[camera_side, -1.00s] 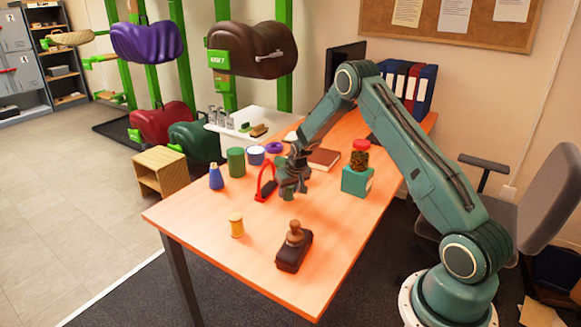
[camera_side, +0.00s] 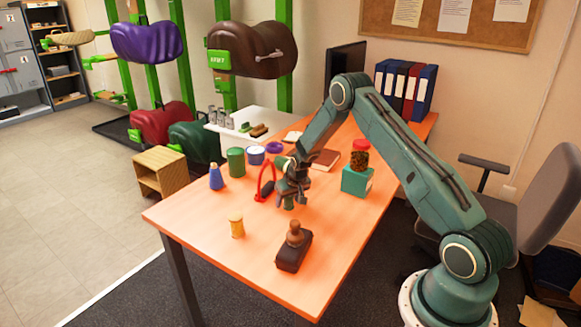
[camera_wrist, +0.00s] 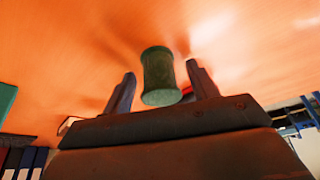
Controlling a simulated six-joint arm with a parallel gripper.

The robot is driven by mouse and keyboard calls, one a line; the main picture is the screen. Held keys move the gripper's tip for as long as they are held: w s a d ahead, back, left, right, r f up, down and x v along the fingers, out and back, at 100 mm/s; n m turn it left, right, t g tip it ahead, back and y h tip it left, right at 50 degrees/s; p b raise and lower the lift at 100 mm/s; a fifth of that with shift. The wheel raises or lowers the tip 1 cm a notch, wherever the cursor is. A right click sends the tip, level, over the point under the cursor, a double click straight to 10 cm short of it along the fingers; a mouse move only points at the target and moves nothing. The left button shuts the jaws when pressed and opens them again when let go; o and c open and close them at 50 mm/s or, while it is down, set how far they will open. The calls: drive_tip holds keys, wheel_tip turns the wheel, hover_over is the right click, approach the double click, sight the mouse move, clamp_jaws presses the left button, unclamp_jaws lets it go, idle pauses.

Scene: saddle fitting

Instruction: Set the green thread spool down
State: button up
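The green thread spool (camera_wrist: 159,76) shows in the wrist view between the two fingers of my gripper (camera_wrist: 162,80). A gap of orange table shows on each side of it, so the fingers are apart and do not appear to touch it. In the side view my gripper (camera_side: 293,195) is low over the middle of the table, and a small green part of the spool (camera_side: 288,203) shows at the fingers. The gripper hides much of it there. I cannot tell whether its base rests on the table.
A red-framed tool (camera_side: 265,184) is close left of my gripper. A teal box (camera_side: 357,181) with a red-lidded jar (camera_side: 360,155) is to the right. Blue cone (camera_side: 216,178) and green can (camera_side: 236,162) stand left.

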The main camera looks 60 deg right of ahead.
drive_tip(key=shift+r, duration=0.15)
drive_tip(key=v, duration=1.2)
idle(0.4)
drive_tip(key=shift+a+r, duration=0.1)
idle(0.4)
